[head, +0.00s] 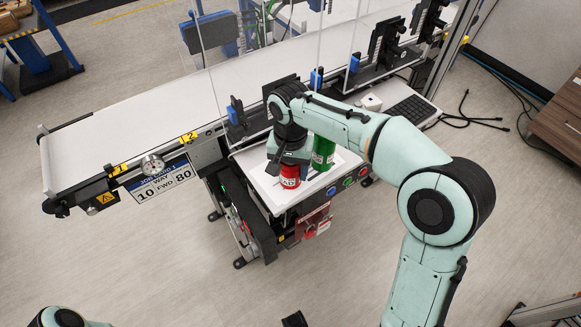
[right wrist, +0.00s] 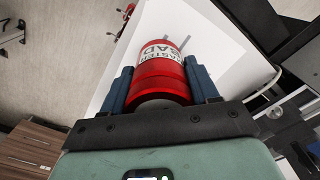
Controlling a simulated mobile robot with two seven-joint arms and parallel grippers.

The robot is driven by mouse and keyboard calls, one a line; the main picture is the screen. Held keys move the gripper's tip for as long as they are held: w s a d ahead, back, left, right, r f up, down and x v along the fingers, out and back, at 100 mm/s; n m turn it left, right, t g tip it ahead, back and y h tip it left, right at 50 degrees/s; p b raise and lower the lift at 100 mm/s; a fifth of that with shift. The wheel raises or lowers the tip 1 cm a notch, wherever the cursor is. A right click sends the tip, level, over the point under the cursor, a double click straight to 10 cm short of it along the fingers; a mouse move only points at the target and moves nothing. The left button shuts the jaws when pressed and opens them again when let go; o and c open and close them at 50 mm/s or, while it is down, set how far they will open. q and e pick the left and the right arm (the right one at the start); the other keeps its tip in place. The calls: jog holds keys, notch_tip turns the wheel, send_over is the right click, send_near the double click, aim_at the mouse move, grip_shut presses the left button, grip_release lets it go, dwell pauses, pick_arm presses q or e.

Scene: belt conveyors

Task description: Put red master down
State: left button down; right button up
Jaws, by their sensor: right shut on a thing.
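The red master (head: 289,181) is a red can with a white label, upright at the white work surface beside the conveyor. My right gripper (head: 288,166) comes down over its top and is shut on it. In the right wrist view, the red master (right wrist: 160,72) sits between the two blue-grey fingers of the right gripper (right wrist: 161,84), its label reading "MASTER BAD". I cannot tell whether its base touches the surface. A green can (head: 323,152) stands close on the right, partly hidden by my arm. My left gripper does not show clearly.
The white work surface (head: 262,181) has a little bare room left of the red can. The conveyor belt (head: 130,125) runs behind it and is empty on the left. Clear guard panels, a keyboard (head: 412,108) and front buttons (head: 348,181) are close by.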

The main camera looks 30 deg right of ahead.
jog(key=o, duration=1.3)
jog(key=shift+f, duration=0.1)
jog(key=shift+o, duration=0.2)
notch_tip(320, 180, up, 12)
jog(key=p, duration=0.2)
jog(key=shift+r+p, duration=0.2)
jog(key=shift+p, duration=0.2)
jog(key=shift+s+f, duration=0.1)
